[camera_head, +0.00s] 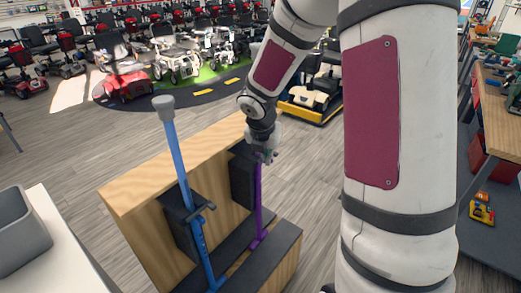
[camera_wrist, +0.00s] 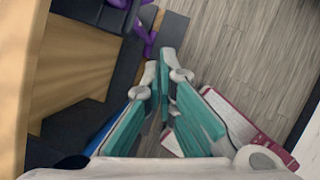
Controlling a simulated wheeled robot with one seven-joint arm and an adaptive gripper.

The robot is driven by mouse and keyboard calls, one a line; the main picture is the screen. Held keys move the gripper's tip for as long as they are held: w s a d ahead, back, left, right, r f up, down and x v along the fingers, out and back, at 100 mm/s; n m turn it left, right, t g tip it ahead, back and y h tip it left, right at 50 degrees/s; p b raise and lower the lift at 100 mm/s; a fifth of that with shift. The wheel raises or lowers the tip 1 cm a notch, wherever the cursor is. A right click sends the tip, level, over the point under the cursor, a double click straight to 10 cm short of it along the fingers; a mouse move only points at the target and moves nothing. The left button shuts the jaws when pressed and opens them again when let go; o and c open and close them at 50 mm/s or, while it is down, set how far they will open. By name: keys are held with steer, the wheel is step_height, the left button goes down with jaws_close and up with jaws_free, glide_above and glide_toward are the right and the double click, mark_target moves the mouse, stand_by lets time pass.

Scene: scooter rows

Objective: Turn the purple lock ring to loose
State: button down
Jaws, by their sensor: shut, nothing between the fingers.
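A purple post (camera_head: 259,200) stands upright at the right side of the wooden stand, with a small purple part (camera_head: 256,243) low on it. The lock ring cannot be clearly told apart from the post at this size. In the wrist view a purple piece (camera_wrist: 145,38) shows just beyond my fingertips, and another purple part (camera_wrist: 118,3) is cut off at the top edge. My gripper (camera_head: 268,157) is by the top of the purple post and covers it in part. In the wrist view my gripper (camera_wrist: 162,62) has its teal fingers shut, with nothing seen held.
A blue post (camera_head: 178,165) with a grey knob stands left on the same wooden stand (camera_head: 140,215), beside dark blocks (camera_head: 243,178). A grey bin (camera_head: 22,232) on a white table is at left. Floor behind the stand is clear; scooters (camera_head: 122,80) line the back.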

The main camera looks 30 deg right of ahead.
steer(key=w+d+f+n, duration=0.1)
steer(key=w+d+f, duration=0.1)
steer(key=w+f, duration=0.1)
steer(key=w+d+f+n+y+p, duration=0.1)
steer(key=w+d+f+n, duration=0.1)
steer(key=f, duration=0.4)
steer(key=shift+w+d+f, duration=0.3)
steer(key=shift+w+d, duration=0.05)
steer(key=shift+w, duration=0.05)
stand_by(0.4)
steer(key=shift+w+d+n+t+p, duration=0.3)
steer(key=shift+w+d+n+p, duration=0.35)
steer(key=shift+d+p, duration=0.3)
